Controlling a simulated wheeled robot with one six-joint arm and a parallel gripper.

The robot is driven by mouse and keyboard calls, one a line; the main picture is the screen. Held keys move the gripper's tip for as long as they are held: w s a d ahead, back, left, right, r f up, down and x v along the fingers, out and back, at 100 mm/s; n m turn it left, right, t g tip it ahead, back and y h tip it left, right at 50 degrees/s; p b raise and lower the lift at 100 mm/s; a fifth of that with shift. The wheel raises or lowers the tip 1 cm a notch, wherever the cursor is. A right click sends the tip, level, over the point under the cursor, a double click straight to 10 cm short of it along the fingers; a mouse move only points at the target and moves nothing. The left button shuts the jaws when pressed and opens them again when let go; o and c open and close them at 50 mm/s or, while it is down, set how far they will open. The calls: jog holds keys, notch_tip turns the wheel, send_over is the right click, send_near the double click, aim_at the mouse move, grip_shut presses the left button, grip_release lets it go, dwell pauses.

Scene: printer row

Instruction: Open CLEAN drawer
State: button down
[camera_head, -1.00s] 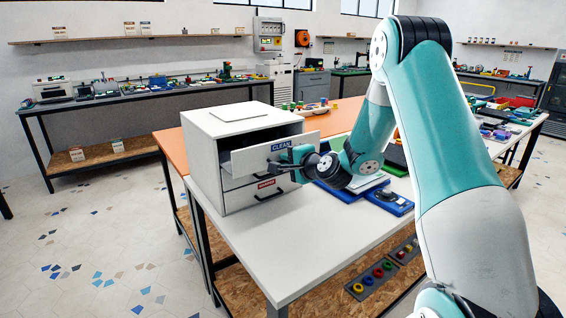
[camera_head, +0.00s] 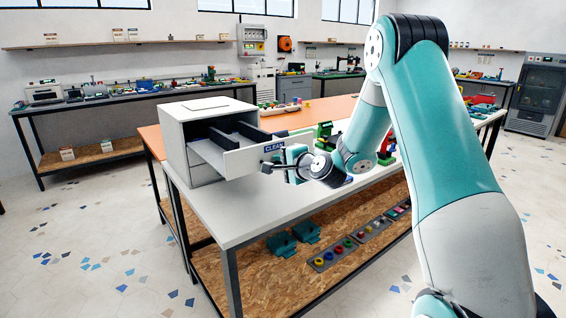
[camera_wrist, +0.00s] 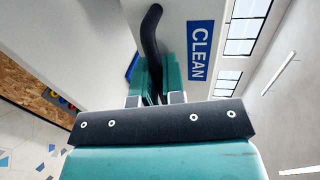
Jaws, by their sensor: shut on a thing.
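The white drawer cabinet (camera_head: 178,128) stands on the white table. Its upper drawer, the CLEAN drawer (camera_head: 240,160), is pulled well out, and dark dividers show inside it. The blue CLEAN label (camera_head: 275,147) is on its front, and it also shows in the wrist view (camera_wrist: 200,50). My gripper (camera_head: 278,166) is at the drawer front. In the wrist view my gripper (camera_wrist: 158,85) is shut on the dark curved handle (camera_wrist: 152,35).
The white table top (camera_head: 225,215) is clear in front of the cabinet. A shelf under it (camera_head: 290,265) holds teal parts and a tray of coloured rings. An orange table section (camera_head: 315,110) lies behind. Pale tiled floor is free at the left.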

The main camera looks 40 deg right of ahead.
jog(key=shift+d, duration=0.1)
jog(key=c, duration=1.5)
grip_release()
jog(key=shift+b+v, duration=4.55)
jog(key=shift+v, duration=4.15)
